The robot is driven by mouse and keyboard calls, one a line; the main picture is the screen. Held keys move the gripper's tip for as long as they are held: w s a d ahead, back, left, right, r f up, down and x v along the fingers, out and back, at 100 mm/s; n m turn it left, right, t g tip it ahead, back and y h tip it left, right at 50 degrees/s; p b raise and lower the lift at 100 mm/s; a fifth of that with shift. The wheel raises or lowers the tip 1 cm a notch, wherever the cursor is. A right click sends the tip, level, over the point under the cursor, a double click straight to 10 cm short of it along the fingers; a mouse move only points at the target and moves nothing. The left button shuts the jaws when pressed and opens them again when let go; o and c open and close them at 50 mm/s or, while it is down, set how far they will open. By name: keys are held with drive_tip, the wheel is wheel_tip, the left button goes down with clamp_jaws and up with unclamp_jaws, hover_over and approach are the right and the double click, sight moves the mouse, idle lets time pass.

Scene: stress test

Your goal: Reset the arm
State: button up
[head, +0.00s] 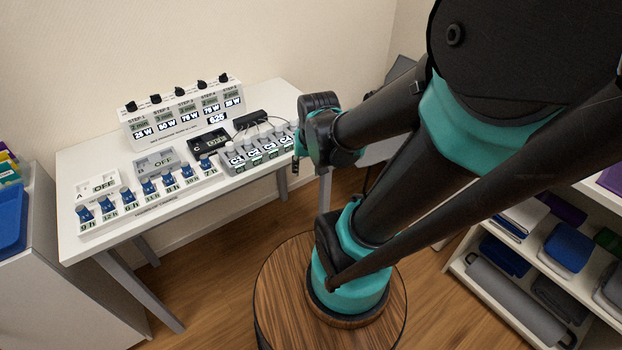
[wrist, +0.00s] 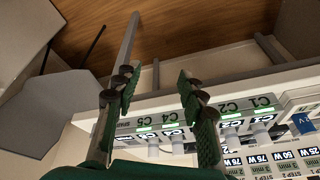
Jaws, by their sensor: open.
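My gripper (wrist: 158,82) is open in the wrist view, with two green-padded fingers apart and nothing between them. In the head view my arm reaches left from the right side, and its wrist end is beside the right end of the white table (head: 215,190). The gripper fingers are mostly hidden there. In the wrist view the grey unit with labels such as C1 and C2 (wrist: 235,106) shows behind and between the fingers. I cannot tell whether the fingers touch it.
On the table are a row of blue-topped samples (head: 150,187), OFF boxes A (head: 97,186) and B (head: 160,162), a black box C (head: 208,142) and a white step display (head: 180,115). A shelf with folded cloths (head: 568,248) stands right. A blue bin (head: 10,220) stands left.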

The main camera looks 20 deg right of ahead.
drive_tip(key=shift+s+d+f+n, duration=0.1)
drive_tip(key=shift+s+f+n, duration=0.4)
drive_tip(key=shift+s+n, duration=0.2)
drive_tip(key=shift+s+d+f+n, duration=0.1)
drive_tip(key=shift+s+f+n, duration=0.4)
drive_tip(key=shift+s+n, duration=0.15)
